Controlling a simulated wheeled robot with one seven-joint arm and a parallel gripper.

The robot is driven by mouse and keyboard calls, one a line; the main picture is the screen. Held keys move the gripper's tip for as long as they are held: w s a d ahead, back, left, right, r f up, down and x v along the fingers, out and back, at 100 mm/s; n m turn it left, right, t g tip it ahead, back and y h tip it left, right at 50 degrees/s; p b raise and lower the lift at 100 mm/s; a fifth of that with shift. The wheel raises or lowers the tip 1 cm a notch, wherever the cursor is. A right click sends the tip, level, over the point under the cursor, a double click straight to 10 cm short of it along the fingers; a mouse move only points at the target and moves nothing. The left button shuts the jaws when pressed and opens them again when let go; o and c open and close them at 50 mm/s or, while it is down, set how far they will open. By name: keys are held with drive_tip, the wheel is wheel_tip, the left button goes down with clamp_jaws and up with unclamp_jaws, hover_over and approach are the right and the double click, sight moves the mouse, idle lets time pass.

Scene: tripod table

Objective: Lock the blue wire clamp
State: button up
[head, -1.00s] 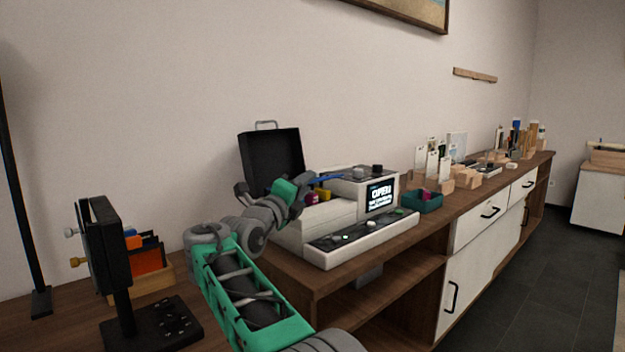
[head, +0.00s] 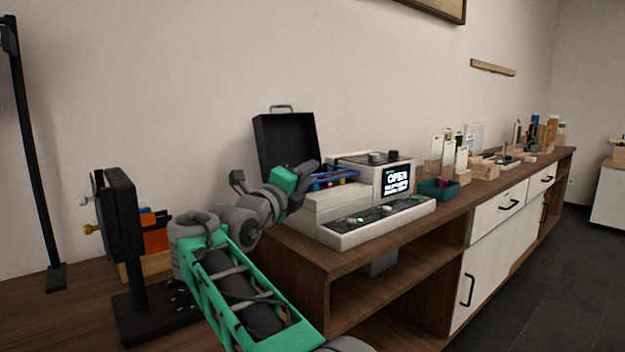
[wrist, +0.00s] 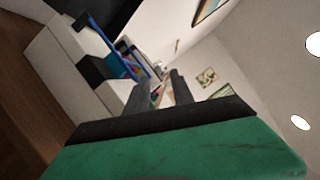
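The blue wire clamp (head: 338,174) shows as thin blue bars on top of a white machine (head: 385,220), just right of my gripper in the head view. Small coloured pieces lie beneath the bars, too small to make out. In the wrist view the blue clamp (wrist: 128,58) slants across the upper left, beyond my fingers and apart from them. My gripper (wrist: 161,78) has its two dark fingers spread with a gap between them and nothing held. In the head view my gripper (head: 306,171) is near the machine's left end, its fingers partly hidden. The clamp's latch state cannot be told.
A black open case lid (head: 285,145) stands behind my gripper. The machine has a lit screen (head: 396,179). A teal bin (head: 438,189) sits to its right. A black stand (head: 125,240) and an orange-filled wooden box (head: 150,258) are at left on the wooden counter (head: 60,310).

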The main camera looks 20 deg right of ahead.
drive_tip(key=v, duration=0.3)
drive_tip(key=shift+s+a+f, duration=0.15)
drive_tip(key=shift+a+f, duration=0.1)
drive_tip(key=shift+a, duration=0.1)
idle(0.3)
wheel_tip(320, 180, up, 5)
drive_tip(key=s+a+n+y+p, duration=0.2)
drive_tip(key=n+y+p, duration=0.7)
drive_tip(key=n+p, duration=0.9)
drive_tip(key=s+a+f+n+g+y+p, duration=0.1)
drive_tip(key=s+a+n+g+y+p, duration=0.1)
drive_tip(key=s+n+p, duration=0.3)
drive_tip(key=s+a+f+n+g+y+p, duration=0.1)
drive_tip(key=s+a+n+p, duration=0.4)
drive_tip(key=s+p, duration=0.6)
drive_tip(key=s+a+f+n+g+y+p, duration=0.1)
drive_tip(key=s+a+n+g+y+p, duration=0.2)
drive_tip(key=s+p, duration=0.5)
drive_tip(key=s+n+g+y, duration=0.1)
drive_tip(key=s+n+g, duration=0.1)
drive_tip(key=shift+a+n+p, duration=0.3)
drive_tip(key=shift+a+n, duration=0.1)
